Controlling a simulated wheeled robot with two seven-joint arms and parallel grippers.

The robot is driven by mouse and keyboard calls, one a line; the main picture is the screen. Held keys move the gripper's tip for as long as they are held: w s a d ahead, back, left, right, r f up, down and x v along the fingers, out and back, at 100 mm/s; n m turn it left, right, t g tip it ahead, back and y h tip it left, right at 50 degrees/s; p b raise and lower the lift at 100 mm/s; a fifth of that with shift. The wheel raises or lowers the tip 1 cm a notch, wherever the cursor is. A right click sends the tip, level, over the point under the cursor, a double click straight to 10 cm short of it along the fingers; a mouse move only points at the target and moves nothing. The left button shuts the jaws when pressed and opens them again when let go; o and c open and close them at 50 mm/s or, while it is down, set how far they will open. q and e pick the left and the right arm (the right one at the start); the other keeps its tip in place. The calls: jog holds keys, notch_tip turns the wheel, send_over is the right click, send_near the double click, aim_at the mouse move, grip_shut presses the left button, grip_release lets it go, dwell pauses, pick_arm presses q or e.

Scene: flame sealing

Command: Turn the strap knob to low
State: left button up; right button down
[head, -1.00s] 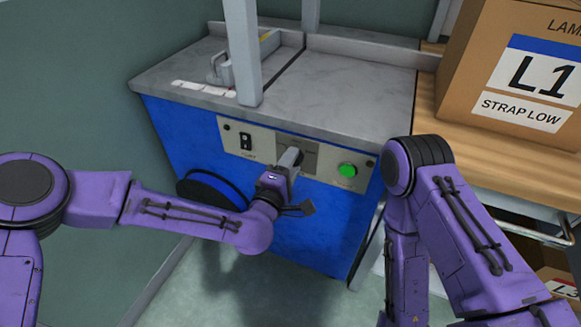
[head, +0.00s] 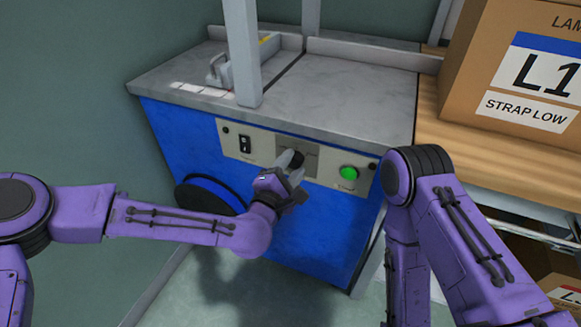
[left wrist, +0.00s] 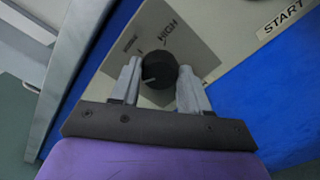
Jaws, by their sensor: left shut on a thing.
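The black strap knob (left wrist: 159,70) sits on a grey dial plate on the machine's front panel. In the left wrist view, HIGH is printed above the knob, and a small pale mark shows on the knob's lower left side. The low label cannot be read. My left gripper (left wrist: 160,85) has one finger on each side of the knob and is shut on it. In the head view, my left gripper (head: 291,160) reaches the panel, with the dark knob (head: 298,157) partly hidden behind its fingers. My right gripper is out of view.
A green button (head: 348,173) is right of the knob, and a black rocker switch (head: 245,144) is left. A grey post (head: 241,50) rises from the machine top. A carton marked L1, STRAP LOW (head: 455,60) stands on the wooden table at right.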

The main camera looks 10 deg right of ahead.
pick_arm(q)
jog(key=shift+f, duration=0.1)
jog(key=o, duration=1)
jog(key=shift+o, duration=0.2)
jog(key=v, duration=1)
jog(key=shift+s+a, duration=0.2)
jog(key=shift+s, duration=0.05)
